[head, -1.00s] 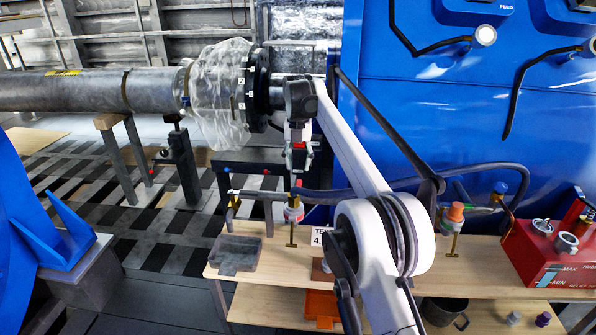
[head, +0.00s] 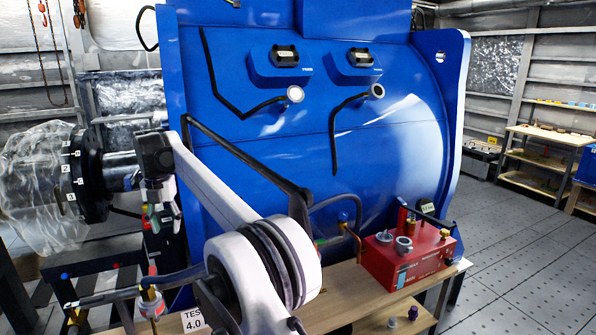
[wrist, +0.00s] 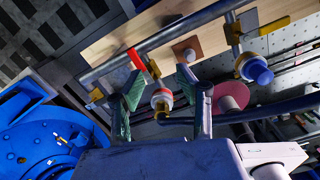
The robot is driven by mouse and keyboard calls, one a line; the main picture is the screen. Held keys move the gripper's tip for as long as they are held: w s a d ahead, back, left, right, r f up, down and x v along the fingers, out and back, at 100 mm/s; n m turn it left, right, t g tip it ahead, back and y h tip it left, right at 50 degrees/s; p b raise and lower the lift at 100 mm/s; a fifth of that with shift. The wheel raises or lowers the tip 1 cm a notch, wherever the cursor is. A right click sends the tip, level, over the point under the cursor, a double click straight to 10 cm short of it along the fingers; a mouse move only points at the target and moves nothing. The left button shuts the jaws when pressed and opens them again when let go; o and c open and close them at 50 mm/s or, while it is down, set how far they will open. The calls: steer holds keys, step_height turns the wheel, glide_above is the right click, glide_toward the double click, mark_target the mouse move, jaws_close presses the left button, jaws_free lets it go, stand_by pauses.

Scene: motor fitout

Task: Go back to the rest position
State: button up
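My gripper (head: 161,212) hangs from my white arm at the left in the head view, fingers pointing down. In the wrist view its two green-padded fingers (wrist: 155,92) stand apart with nothing held between them. A hose fitting with a red and white collar (head: 151,302) is below the gripper in the head view. It also shows in the wrist view (wrist: 161,100), beyond the gap between the fingers. How far the fingertips are from it is hard to tell.
A wooden bench (head: 345,290) holds a red box (head: 410,257) with knobs at its right end. A big blue machine housing (head: 300,130) stands behind my arm. A flanged shaft with plastic wrap (head: 40,180) is at the left. The floor (head: 520,230) at right is clear.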

steer(key=d+r+m+t, duration=0.1)
steer(key=d+r+m, duration=0.45)
steer(key=d, duration=0.45)
steer(key=d+r+m+t, duration=0.1)
steer(key=d+r+m, duration=0.45)
steer(key=d, duration=0.35)
steer(key=s+d+r+m+t, duration=0.1)
steer(key=s+d+m, duration=0.3)
steer(key=d, duration=0.4)
steer(key=s+d+r+m, duration=0.2)
steer(key=s+d+m, duration=0.15)
steer(key=d, duration=0.35)
steer(key=s+d+r+m+t, duration=0.1)
steer(key=s+d+m, duration=0.35)
steer(key=d, duration=0.35)
steer(key=s+d+f+m+t, duration=0.1)
steer(key=s+d+f+m, duration=0.6)
steer(key=s, duration=0.5)
steer(key=s+d+f+m+t, duration=0.1)
steer(key=s+d+f+m, duration=0.6)
steer(key=s, duration=0.5)
steer(key=d+f, duration=0.1)
steer(key=d, duration=0.1)
steer(key=shift+d+m+t+b, duration=0.3)
steer(key=shift+d+t, duration=0.05)
steer(key=shift+t, duration=0.05)
steer(key=shift+r, duration=0.15)
